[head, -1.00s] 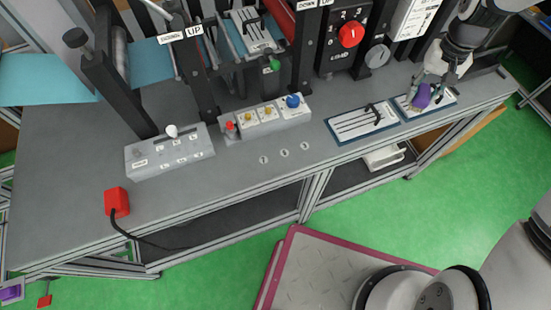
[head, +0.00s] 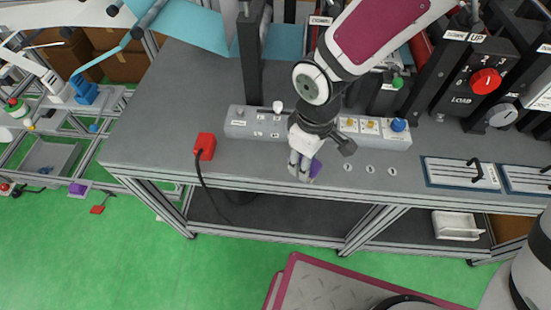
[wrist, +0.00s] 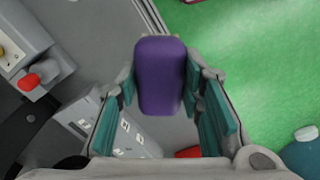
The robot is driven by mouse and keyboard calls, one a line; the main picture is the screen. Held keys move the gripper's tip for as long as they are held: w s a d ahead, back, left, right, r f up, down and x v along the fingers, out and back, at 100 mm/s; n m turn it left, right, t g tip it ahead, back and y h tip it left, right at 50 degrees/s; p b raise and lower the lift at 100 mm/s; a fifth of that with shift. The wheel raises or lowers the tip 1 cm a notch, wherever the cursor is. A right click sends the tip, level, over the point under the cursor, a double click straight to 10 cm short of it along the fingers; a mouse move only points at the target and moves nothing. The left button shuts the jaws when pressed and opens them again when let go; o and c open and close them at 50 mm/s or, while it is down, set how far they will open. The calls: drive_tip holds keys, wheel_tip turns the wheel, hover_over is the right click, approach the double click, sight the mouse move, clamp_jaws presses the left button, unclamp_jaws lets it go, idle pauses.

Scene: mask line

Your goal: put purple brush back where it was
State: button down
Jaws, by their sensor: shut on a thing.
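The purple brush shows in the wrist view (wrist: 162,76) as a rounded purple block between the teal finger pads of my gripper (wrist: 160,88). My gripper is shut on it. In the head view my gripper (head: 303,172) is over the front part of the grey table (head: 205,105), in front of the button boxes. There the brush (head: 316,168) shows only in part, mostly hidden by the fingers. I cannot tell its exact height above the table. Another small purple thing (head: 78,188) is at the far left, beside a shelf rack.
A grey control box (head: 237,130) with a white knob stands behind my gripper. A red box (head: 205,146) with a black cable is to its left. Two blue-edged trays, one of them the nearer tray (head: 455,183), lie at the right.

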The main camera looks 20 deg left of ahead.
drive_tip(key=s+a+f+n+b, duration=0.1)
drive_tip(key=s+a+n, duration=0.1)
drive_tip(key=s+n, duration=0.6)
drive_tip(key=w+a, duration=0.2)
drive_tip(key=w, duration=0.2)
drive_tip(key=w+a+f+m+p, duration=0.1)
drive_tip(key=w+a, duration=0.1)
drive_tip(key=w, duration=0.1)
drive_tip(key=w+a+m, duration=0.1)
drive_tip(key=w+a, duration=0.2)
drive_tip(key=w, duration=0.1)
drive_tip(key=shift+w+a+f, duration=0.1)
drive_tip(key=shift+w+f, duration=0.2)
drive_tip(key=shift+f, duration=0.05)
drive_tip(key=shift+w+f, duration=0.1)
wheel_tip(320, 180, down, 3)
drive_tip(key=shift+r+p, duration=0.1)
drive_tip(key=shift+p, duration=0.45)
drive_tip(key=shift+f, duration=0.25)
drive_tip(key=shift+f, duration=0.2)
drive_tip(key=c, duration=1.1)
unclamp_jaws()
